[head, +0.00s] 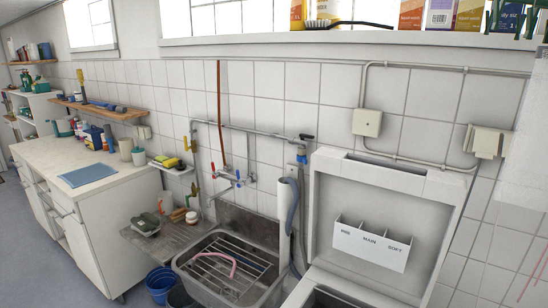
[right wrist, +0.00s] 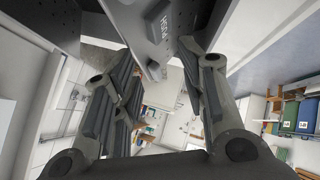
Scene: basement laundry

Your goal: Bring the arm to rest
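My right gripper (right wrist: 160,85) shows in the right wrist view. Its two dark, ridged fingers stand apart with a clear gap, and I see nothing held between them. A grey panel with lettering shows beyond the fingers at the top and seems to be part of my own body. Neither gripper shows in the head view. My left gripper is in none of the views.
A metal sink (head: 228,268) holds a rack and a pink hose. To its right stands a white washing machine, lid raised (head: 380,205). A worktop (head: 75,160) with a blue mat (head: 88,174) runs left.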

